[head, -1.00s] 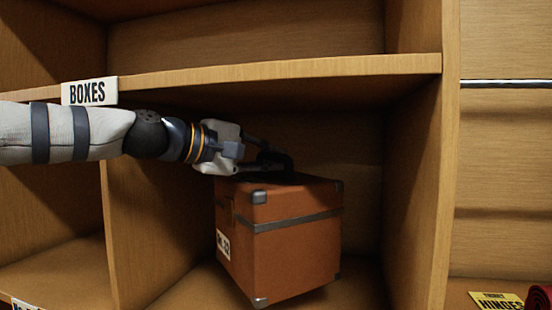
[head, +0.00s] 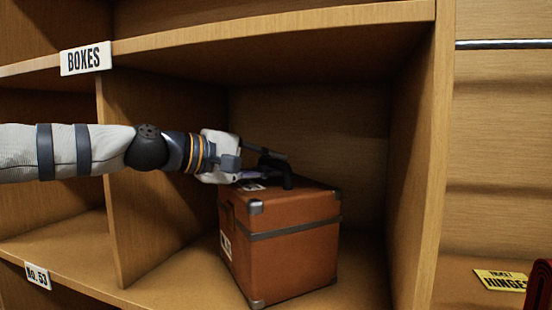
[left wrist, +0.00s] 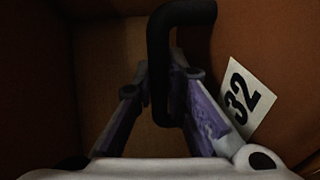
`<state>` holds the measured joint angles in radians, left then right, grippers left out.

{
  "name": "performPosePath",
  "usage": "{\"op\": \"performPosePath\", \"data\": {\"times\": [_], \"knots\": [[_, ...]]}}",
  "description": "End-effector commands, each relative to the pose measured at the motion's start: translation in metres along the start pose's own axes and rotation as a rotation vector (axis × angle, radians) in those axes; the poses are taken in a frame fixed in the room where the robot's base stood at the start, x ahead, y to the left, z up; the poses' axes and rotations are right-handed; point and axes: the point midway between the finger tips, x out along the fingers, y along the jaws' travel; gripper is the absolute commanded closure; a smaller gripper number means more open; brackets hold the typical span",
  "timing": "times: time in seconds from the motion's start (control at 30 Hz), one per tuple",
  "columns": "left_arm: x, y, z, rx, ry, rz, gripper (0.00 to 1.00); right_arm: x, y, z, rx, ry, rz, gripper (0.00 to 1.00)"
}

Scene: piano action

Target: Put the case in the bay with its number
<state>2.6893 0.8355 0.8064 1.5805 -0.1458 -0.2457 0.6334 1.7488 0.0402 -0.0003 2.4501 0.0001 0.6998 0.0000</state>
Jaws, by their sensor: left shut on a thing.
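The orange-brown case (head: 285,255) has metal corners, a grey band and a black handle (head: 287,181). It is inside the right-hand bay (head: 180,270) below the BOXES sign, at or very near the floor; I cannot tell whether it touches. My left gripper (head: 270,174) is shut on the handle, which also shows between the fingers in the left wrist view (left wrist: 160,65). A white label reading 32 (left wrist: 243,97) shows beside the fingers. A label on the case's side (head: 226,245) is too slanted to read. The right gripper is out of view.
The BOXES sign (head: 86,59) hangs on the upper shelf edge. A No. 53 plate (head: 37,275) is on the lower edge under the left bay. Dividers stand left (head: 150,170) and right (head: 415,170) of the case. A yellow HINGES card (head: 500,280) lies at right.

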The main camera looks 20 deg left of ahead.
Motion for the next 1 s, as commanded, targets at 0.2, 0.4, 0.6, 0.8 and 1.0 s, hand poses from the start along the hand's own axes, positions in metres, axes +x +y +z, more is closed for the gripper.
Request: {"op": "performPosePath", "data": {"times": [0.2,0.4,0.6,0.8,1.0], "knots": [[-0.002,0.003,0.002,0.004,0.000,0.000,0.68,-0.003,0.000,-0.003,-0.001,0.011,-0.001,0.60],[-0.002,0.003,0.001,0.004,0.000,0.000,0.68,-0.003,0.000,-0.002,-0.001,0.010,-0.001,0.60],[-0.028,0.010,0.002,0.009,0.003,0.009,0.68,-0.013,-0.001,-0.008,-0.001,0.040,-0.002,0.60],[-0.089,0.018,0.004,0.017,0.005,0.020,0.68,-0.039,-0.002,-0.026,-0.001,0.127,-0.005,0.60],[-0.116,0.005,0.001,0.006,0.000,0.004,0.68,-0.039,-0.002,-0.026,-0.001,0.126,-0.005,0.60]]}}
